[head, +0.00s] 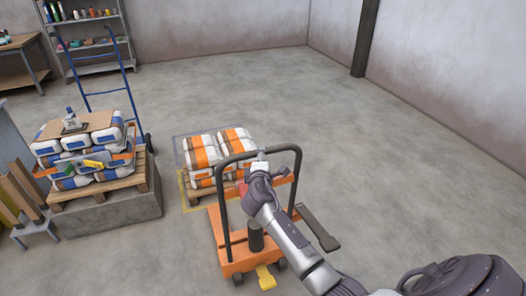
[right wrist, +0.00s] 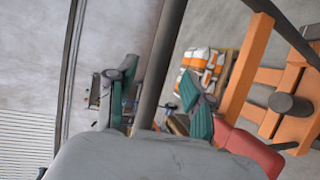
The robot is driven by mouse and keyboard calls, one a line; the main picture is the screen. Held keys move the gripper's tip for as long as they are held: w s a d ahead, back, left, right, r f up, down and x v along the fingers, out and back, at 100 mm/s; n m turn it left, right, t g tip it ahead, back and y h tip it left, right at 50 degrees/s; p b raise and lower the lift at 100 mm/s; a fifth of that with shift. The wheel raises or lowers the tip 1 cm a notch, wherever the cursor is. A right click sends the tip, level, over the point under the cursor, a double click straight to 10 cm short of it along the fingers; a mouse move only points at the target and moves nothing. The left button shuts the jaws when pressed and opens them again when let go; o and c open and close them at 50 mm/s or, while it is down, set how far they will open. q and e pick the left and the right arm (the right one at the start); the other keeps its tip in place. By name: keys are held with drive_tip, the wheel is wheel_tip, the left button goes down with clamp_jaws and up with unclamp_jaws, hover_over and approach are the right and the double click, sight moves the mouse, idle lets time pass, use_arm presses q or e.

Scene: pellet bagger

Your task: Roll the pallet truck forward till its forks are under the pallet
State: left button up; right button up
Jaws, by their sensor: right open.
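The orange pallet truck (head: 232,255) stands in the middle of the floor, its dark loop handle (head: 298,160) upright. Beyond it lies a wooden pallet (head: 193,194) stacked with orange-and-white bags (head: 202,152). The handle and truck body partly cover the pallet, so I cannot tell how far the forks reach. My right gripper (head: 259,160) is at the handle's upper part. In the right wrist view its teal-padded fingers (right wrist: 160,98) are open, one on either side of the dark handle bar (right wrist: 164,65). The bags (right wrist: 205,62) also show there. My left gripper is out of view.
A raised grey block (head: 110,215) at left carries another pallet with blue-and-white bags (head: 75,142). A blue hand truck (head: 105,93) stands behind it. Yellow and blue floor lines frame the pallet. The floor (head: 400,130) to the right is clear; a dark post (head: 365,40) stands by the wall.

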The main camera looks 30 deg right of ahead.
drive_tip(key=shift+x, duration=2.6)
drive_tip(key=shift+c, duration=0.2)
clamp_jaws()
